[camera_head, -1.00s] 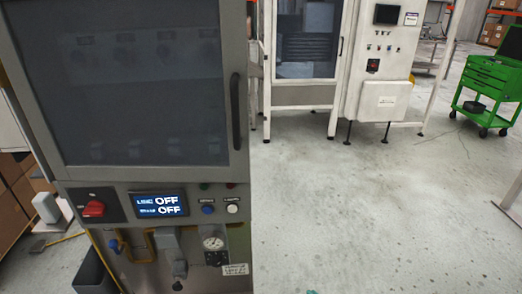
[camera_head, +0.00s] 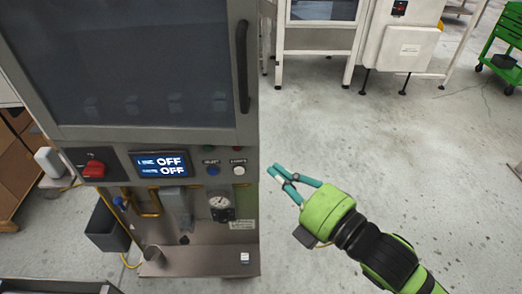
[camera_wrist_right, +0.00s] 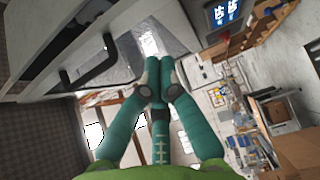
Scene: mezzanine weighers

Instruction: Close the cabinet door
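The grey cabinet door (camera_head: 135,128) with a large dark window fills the upper left of the head view. Its black vertical handle (camera_head: 243,66) is on the right edge. I cannot tell whether the door is flush or slightly ajar. My right gripper (camera_head: 276,170) is right of the cabinet and below the handle, apart from both in the head view. Its teal fingers meet at the tips in the right wrist view (camera_wrist_right: 159,64), with nothing visible between them. The dark handle (camera_wrist_right: 92,72) also shows there, left of the fingers. My left gripper is out of view.
Below the door are a control panel with an OFF display (camera_head: 160,164), a red switch (camera_head: 94,168) and a gauge (camera_head: 220,203). A grey bin (camera_head: 107,228) stands lower left. A white machine (camera_head: 409,48) and green cart (camera_head: 503,45) are behind. Floor on the right is open.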

